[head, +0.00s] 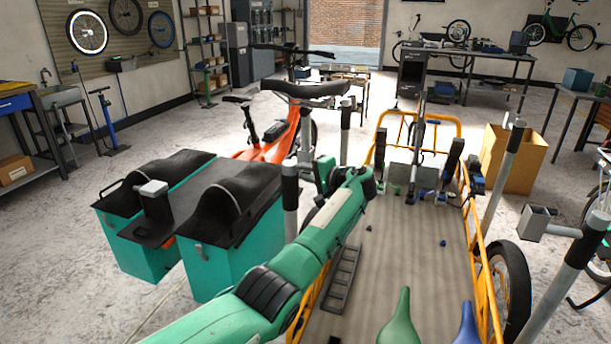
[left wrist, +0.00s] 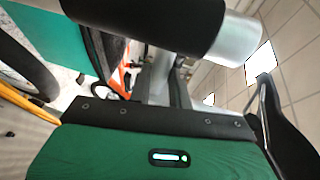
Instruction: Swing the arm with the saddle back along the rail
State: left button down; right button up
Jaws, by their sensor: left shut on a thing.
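The black saddle (head: 305,89) sits on top of a grey arm (head: 306,135), in front of the orange bike. My left gripper (head: 325,176) is at the lower end of this grey arm, shut on it; its fingertips and the exact grip are partly hidden. A post with a black sleeve (head: 290,193) stands just left of the gripper. A black sleeve with a silver end (left wrist: 150,25) crosses the top of the left wrist view. I cannot clearly make out the rail. My right gripper is not in view.
Teal panniers with black tops (head: 215,258) stand close left of my arm. The yellow-framed cargo bed (head: 400,262) lies to the right, with small loose parts on it. Grey stand posts (head: 505,170) rise at its right side. A cardboard box (head: 514,160) stands behind.

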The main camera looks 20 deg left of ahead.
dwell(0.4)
pick_arm(q)
jog(key=c, duration=1.3)
grip_release()
jog(key=shift+a, duration=0.1)
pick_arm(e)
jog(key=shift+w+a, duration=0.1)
pick_arm(q)
jog(key=v, duration=1.3)
jog(key=shift+d, duration=0.35)
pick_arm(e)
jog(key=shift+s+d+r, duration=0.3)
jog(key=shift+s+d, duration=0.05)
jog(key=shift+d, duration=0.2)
pick_arm(q)
jog(key=shift+r, duration=0.1)
